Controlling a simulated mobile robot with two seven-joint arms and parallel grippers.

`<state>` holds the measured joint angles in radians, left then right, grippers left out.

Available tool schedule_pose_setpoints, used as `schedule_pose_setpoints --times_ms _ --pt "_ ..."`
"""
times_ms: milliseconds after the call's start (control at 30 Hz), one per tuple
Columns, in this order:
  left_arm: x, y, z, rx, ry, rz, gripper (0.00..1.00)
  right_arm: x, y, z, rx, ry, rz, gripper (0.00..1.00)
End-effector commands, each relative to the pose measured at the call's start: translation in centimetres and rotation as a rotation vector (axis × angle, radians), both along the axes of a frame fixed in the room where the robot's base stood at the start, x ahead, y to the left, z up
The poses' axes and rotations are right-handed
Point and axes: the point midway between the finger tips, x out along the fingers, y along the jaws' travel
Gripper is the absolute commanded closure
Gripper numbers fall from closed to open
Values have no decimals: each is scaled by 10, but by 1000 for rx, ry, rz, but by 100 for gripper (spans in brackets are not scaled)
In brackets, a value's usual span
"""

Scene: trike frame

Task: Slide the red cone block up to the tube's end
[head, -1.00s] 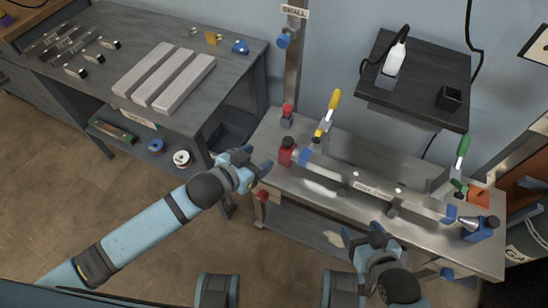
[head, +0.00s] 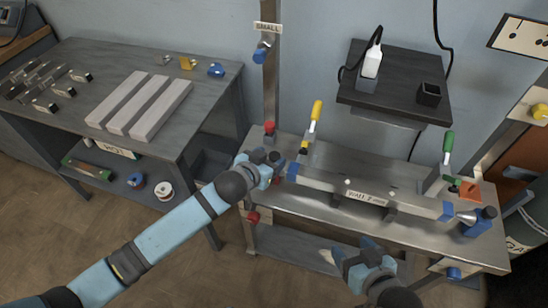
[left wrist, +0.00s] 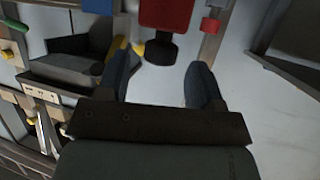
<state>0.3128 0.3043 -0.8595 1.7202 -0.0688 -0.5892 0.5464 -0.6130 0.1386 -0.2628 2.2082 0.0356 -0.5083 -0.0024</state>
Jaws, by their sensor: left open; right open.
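The red cone block (left wrist: 170,12) with its black knob (left wrist: 160,48) shows at the top middle of the left wrist view. In the head view my left gripper mostly hides it. My left gripper (head: 262,165) is open at the bench's left end; in the left wrist view its fingers (left wrist: 160,76) stand apart, with the knob just beyond and between them. Whether cone and tube touch is hidden. My right gripper (head: 358,255) is open and empty before the bench.
A yellow-handled clamp (head: 316,112) and a green-handled clamp (head: 448,144) stand behind the tube. A blue block with a grey cone (head: 466,217) is at the right end. A side table (head: 215,95) with pale bars stands left. A dark shelf (head: 395,98) is behind.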

Motion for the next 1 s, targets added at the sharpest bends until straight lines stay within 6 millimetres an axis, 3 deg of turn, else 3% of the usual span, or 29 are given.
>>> schedule_pose_setpoints --times_ms 200,533,567,800,1000 --pt "18 -12 -9 0 -1 0 40 1 2 4 12 -15 3 32" --pt "21 -14 -10 0 0 -1 40 0 2 3 11 -12 3 32" --pt "21 -14 -10 0 0 -1 42 0 2 2 10 -11 3 32" --pt "21 -14 -10 0 0 -1 97 0 0 1 8 -10 1 32" --pt "21 -13 -8 -1 2 -1 100 0 0 7 5 -9 1 32"
